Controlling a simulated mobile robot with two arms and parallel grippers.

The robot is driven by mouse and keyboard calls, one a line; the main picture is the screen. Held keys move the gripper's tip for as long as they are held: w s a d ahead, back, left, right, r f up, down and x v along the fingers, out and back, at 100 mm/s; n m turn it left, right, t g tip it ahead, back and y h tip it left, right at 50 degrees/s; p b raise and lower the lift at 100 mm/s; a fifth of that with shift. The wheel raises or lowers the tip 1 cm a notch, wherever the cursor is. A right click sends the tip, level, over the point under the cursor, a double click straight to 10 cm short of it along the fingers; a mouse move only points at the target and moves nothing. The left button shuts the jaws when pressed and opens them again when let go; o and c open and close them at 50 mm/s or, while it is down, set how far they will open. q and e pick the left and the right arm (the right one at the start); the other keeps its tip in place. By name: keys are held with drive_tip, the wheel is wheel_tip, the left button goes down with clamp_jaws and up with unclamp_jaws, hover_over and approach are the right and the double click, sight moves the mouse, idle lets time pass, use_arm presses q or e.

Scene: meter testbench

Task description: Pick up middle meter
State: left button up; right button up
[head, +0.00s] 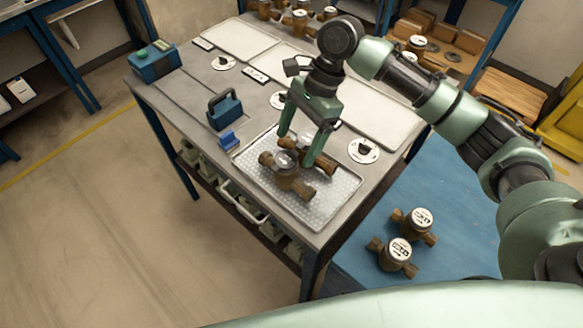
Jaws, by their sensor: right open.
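Two brown meters with round tops are on the metal tray (333,190) on the testbench. The nearer tray meter (287,178) shows clearly. The farther tray meter (322,164) is partly hidden behind my right gripper. My right gripper (302,150) points down over the tray with its green fingers apart. The fingertips are close to the tray meters; I cannot tell whether they touch or straddle one. Two more meters with white dials, one farther (420,222) and one nearer (398,253), are on the blue surface. I cannot tell which one is the middle meter. My left gripper is out of view.
On the bench (190,80) are a blue clamp-like tool (224,110), a small blue block (229,140), a blue-green box (153,62) and round white discs (363,151). More meters (299,20) stand at the back. The blue surface (365,225) has free room.

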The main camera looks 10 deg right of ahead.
sight(290, 157)
drive_tip(key=p+x, duration=0.1)
drive_tip(key=x, duration=0.3)
drive_tip(key=shift+s+a+f, duration=0.25)
drive_tip(key=shift+f+p, duration=0.3)
drive_tip(key=shift+f, duration=0.1)
drive_tip(key=shift+a+f, duration=0.1)
drive_tip(key=shift+f, duration=0.05)
drive_tip(key=c, duration=1.4)
clamp_jaws()
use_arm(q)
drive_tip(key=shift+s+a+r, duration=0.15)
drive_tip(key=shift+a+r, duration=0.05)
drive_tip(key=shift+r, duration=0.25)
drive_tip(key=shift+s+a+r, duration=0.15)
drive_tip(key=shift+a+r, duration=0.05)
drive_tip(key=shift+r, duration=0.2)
